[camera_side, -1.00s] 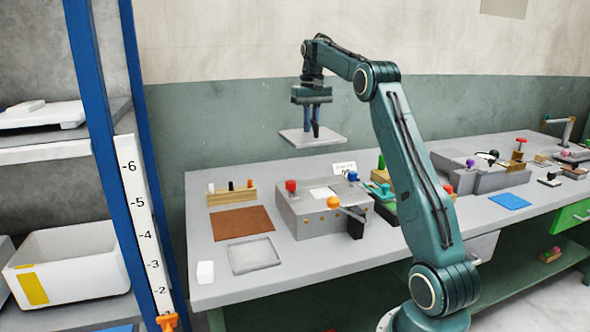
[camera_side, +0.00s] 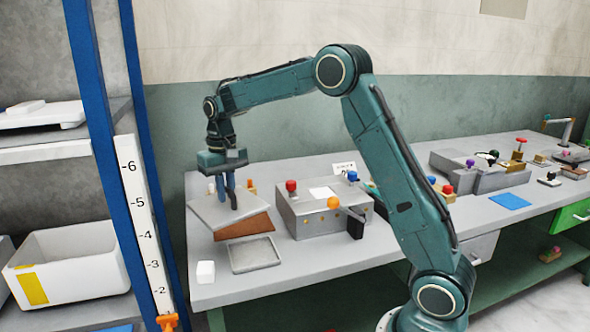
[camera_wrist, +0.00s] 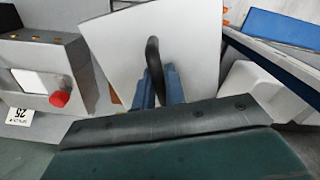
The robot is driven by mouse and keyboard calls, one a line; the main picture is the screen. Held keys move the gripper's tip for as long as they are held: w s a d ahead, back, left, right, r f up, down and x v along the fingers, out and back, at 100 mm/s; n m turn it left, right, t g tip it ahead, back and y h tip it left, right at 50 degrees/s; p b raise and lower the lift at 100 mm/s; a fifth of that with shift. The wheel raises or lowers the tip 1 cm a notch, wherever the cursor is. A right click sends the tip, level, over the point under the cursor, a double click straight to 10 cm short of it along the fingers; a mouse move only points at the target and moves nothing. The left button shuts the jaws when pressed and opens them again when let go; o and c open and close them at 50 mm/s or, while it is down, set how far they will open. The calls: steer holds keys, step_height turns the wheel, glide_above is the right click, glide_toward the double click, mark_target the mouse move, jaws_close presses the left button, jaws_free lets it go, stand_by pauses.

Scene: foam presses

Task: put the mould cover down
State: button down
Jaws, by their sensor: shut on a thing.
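The mould cover (camera_side: 212,212) is a flat pale grey plate with a dark handle (camera_wrist: 154,66) standing on it. My gripper (camera_side: 228,200) points down with its blue fingers shut on that handle. In the side view the cover hangs tilted above the brown mat (camera_side: 245,227), hiding most of it; a gap appears to show beneath. In the wrist view the cover (camera_wrist: 190,45) fills the top middle, in front of the fingers (camera_wrist: 157,85). Whether any cover edge touches the mat cannot be told.
A shallow grey tray (camera_side: 255,256) lies just in front of the mat. The grey press box (camera_side: 318,215) with red, blue and orange knobs stands to the right. A white block (camera_side: 205,272) sits near the table's front left corner. A blue shelf post (camera_side: 105,150) rises at left.

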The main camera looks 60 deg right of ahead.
mark_target(210, 204)
steer(key=a+f, duration=0.2)
steer(key=a, duration=0.1)
steer(key=w+a, duration=0.1)
steer(key=shift+a+f, duration=0.35)
steer(key=shift+f, duration=0.05)
steer(key=w+d, duration=0.1)
steer(key=w+d+f, duration=0.1)
steer(key=w, duration=0.1)
steer(key=shift+d+m, duration=0.25)
steer(key=shift+m, duration=0.05)
steer(key=shift+w+d+f+m, duration=0.75)
steer(key=shift+d+f, duration=0.5)
steer(key=shift+d, duration=1.85)
steer(key=shift+w+d+f+m, duration=0.45)
steer(key=shift+w+d+f, duration=0.65)
steer(key=shift+d, duration=2)
steer(key=shift+w+d+f+m, duration=0.65)
steer(key=shift+d+f, duration=0.8)
steer(key=shift+d, duration=1.65)
steer(key=shift+f, duration=0.1)
steer(key=shift+f, duration=1.9)
steer(key=shift+f, duration=0.1)
